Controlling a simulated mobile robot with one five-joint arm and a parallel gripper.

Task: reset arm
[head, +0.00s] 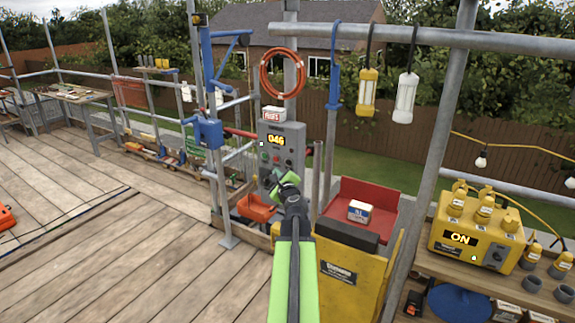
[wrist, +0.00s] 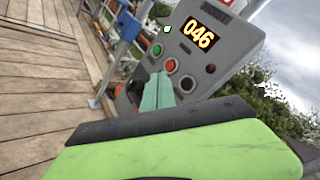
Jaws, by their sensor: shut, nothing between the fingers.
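My green arm reaches forward from the bottom of the head view. My gripper (head: 280,181) is at its end, just in front of the lower part of a grey control box (head: 283,140). In the wrist view my gripper (wrist: 157,88) shows as teal fingers closed together, with nothing between them. Behind them is the same grey box (wrist: 226,62), with a lit display (wrist: 197,33) reading 046. I cannot tell whether the fingers touch the box.
A yellow bin (head: 345,281) and a red tray (head: 378,195) stand right of the arm. Scaffold poles (head: 440,130) and a blue hoist (head: 207,130) stand close by. The plank deck (head: 110,240) at left is mostly clear.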

